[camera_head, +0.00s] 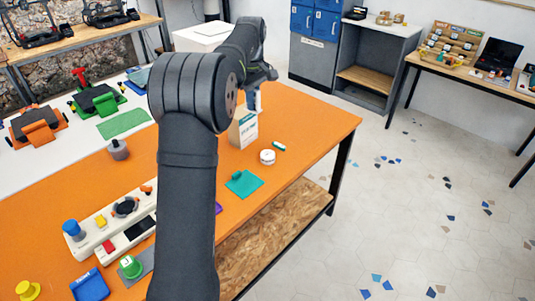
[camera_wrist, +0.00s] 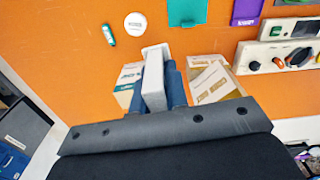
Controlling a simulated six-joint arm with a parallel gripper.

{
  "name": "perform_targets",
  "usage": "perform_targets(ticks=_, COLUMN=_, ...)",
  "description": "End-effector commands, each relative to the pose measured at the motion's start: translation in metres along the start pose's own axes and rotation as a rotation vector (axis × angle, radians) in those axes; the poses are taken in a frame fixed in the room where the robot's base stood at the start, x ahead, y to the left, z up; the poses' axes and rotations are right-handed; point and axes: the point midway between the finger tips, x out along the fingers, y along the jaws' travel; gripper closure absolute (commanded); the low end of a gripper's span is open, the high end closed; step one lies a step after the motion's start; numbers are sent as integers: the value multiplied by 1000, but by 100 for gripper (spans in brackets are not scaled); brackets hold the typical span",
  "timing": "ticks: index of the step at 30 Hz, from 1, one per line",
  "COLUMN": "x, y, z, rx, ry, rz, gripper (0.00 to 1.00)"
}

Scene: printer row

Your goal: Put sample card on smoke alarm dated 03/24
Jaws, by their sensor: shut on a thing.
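My gripper (camera_wrist: 157,92) is shut on a pale grey slab (camera_wrist: 154,65), seen edge-on; I cannot tell whether it is the sample card. In the head view my gripper is partly hidden by my arm, with a pale piece (camera_head: 258,101) hanging from it above a carton (camera_head: 243,132). Two printed cartons stand on either side of the slab in the wrist view, one left (camera_wrist: 125,84) and one right (camera_wrist: 212,79). A round white disc (camera_wrist: 135,24) with small print lies apart on the orange table; it also shows in the head view (camera_head: 267,157). No 03/24 date is readable.
A green tube (camera_wrist: 108,34) lies beside the disc. A teal pad (camera_head: 243,183) and a control panel (camera_wrist: 281,53) with knobs are on the orange table (camera_head: 310,130). Shelves and another table stand at the back. The table's right end is clear.

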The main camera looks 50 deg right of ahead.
Motion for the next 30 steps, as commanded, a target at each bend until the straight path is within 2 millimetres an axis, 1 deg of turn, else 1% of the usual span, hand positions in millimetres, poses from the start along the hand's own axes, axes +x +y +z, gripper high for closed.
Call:
perform_targets(ticks=1, x=1, y=13, z=22, rx=28, ry=0, rz=0, gripper=100)
perform_targets(ticks=3, x=1, y=25, z=45, rx=55, ry=0, rz=0, gripper=100)
perform_targets(ticks=6, x=1, y=38, z=72, rx=84, ry=0, rz=0, gripper=100)
perform_targets(ticks=9, x=1, y=48, z=93, rx=108, ry=0, rz=0, gripper=100)
perform_targets(ticks=15, x=3, y=61, z=127, rx=143, ry=0, rz=-1, gripper=100)
perform_targets(ticks=17, x=18, y=59, z=123, rx=138, ry=-1, rz=-5, gripper=100)
perform_targets(ticks=21, x=48, y=59, z=123, rx=138, ry=-2, rz=-4, gripper=100)
perform_targets(ticks=23, x=60, y=58, z=123, rx=138, ry=-2, rz=-4, gripper=100)
perform_targets(ticks=24, x=70, y=59, z=123, rx=138, ry=-2, rz=-5, gripper=100)
perform_targets(ticks=30, x=106, y=59, z=122, rx=138, ry=-1, rz=-2, gripper=100)
